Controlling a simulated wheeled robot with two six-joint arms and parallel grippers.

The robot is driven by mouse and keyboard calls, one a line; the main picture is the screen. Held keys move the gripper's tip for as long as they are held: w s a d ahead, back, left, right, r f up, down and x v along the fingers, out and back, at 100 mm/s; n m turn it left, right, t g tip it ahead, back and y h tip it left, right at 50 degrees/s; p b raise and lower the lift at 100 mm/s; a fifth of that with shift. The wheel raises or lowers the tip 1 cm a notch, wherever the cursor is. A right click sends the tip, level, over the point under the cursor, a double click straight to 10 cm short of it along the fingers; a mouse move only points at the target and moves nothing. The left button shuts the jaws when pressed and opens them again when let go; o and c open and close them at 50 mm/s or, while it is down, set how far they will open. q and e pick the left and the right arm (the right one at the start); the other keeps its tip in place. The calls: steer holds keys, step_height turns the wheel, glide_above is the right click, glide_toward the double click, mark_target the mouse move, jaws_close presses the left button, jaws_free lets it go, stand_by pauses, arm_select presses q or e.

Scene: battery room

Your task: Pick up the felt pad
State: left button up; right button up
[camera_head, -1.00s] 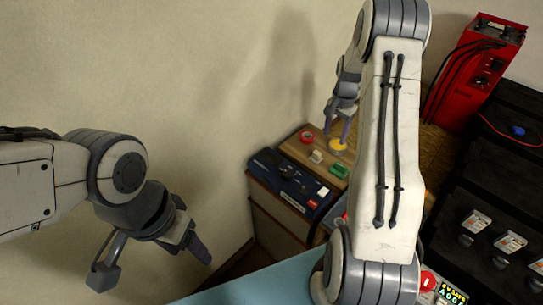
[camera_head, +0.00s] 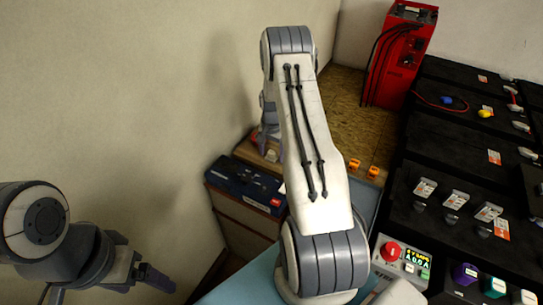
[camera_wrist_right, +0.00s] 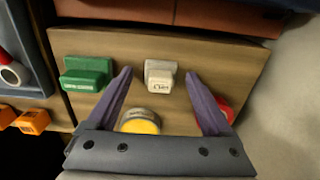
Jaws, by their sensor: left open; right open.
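I cannot tell by its look alone which piece is the felt pad. In the right wrist view a small cream block (camera_wrist_right: 160,77) with dark lettering stands on a wooden top (camera_wrist_right: 225,62), between and just beyond the fingertips of my right gripper (camera_wrist_right: 158,75). That gripper is open and empty. A round tin with a yellow top (camera_wrist_right: 140,122) lies between its fingers, nearer the palm. In the head view my right gripper (camera_head: 271,148) is over the wooden top, partly behind my own arm. My left gripper (camera_head: 108,288) is open and empty at the lower left.
A green block (camera_wrist_right: 87,74) is left of the cream one; a red piece (camera_wrist_right: 226,110) is partly behind the right finger. Orange pieces (camera_wrist_right: 33,121) lie further left. A dark blue case (camera_head: 240,183) is beside the wooden top, near the wall. A red charger (camera_head: 401,55) stands behind.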

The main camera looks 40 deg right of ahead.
mark_target(271, 152)
steer(key=shift+f, duration=0.1)
steer(key=shift+c, duration=0.3)
jaws_close()
steer(key=shift+r, duration=0.55)
step_height(271, 152, up, 3)
steer(key=shift+f, duration=0.15)
steer(key=s+d+r+b, duration=0.1)
steer(key=s+d+r, duration=0.4)
steer(key=s, duration=0.5)
step_height(271, 152, up, 2)
steer(key=shift+s+d+r, duration=0.1)
steer(key=shift+s+d, duration=0.05)
steer(key=shift+d, duration=0.15)
